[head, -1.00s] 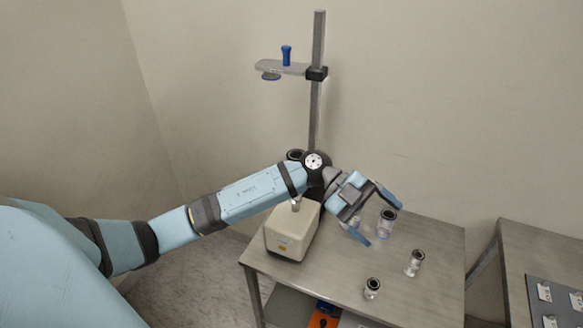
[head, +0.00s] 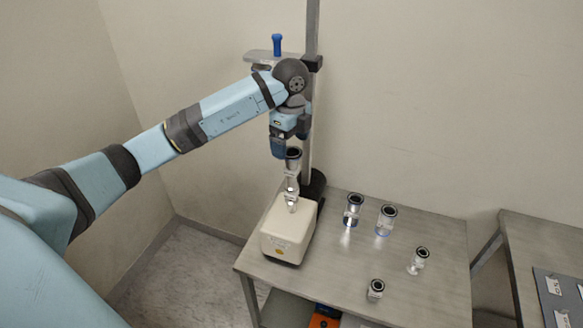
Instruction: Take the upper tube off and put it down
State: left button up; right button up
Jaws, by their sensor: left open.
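My left gripper (head: 290,142) is open, with its fingers pointing down, one on each side just above a black-rimmed clear tube (head: 293,160). I cannot tell whether either finger touches it. This tube is the top of an upright stack of clear parts (head: 291,187) above the cream machine (head: 287,235), at the table's left end. My arm comes in from the left and covers part of the stand behind. My right gripper is not in view.
Several separate black-rimmed glass pieces stand on the grey table (head: 335,265), among them one at the back (head: 353,212) and one at the front (head: 376,291). A tall post (head: 312,30) carries a bracket with a blue knob (head: 277,45). Bare tabletop lies between the pieces.

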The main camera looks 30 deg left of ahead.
aim_at(291, 151)
pick_arm(q)
jog(key=shift+d+f+p, duration=0.1)
jog(key=shift+f+p, duration=0.35)
jog(key=shift+f, duration=2.7)
jog(key=c, duration=1.1)
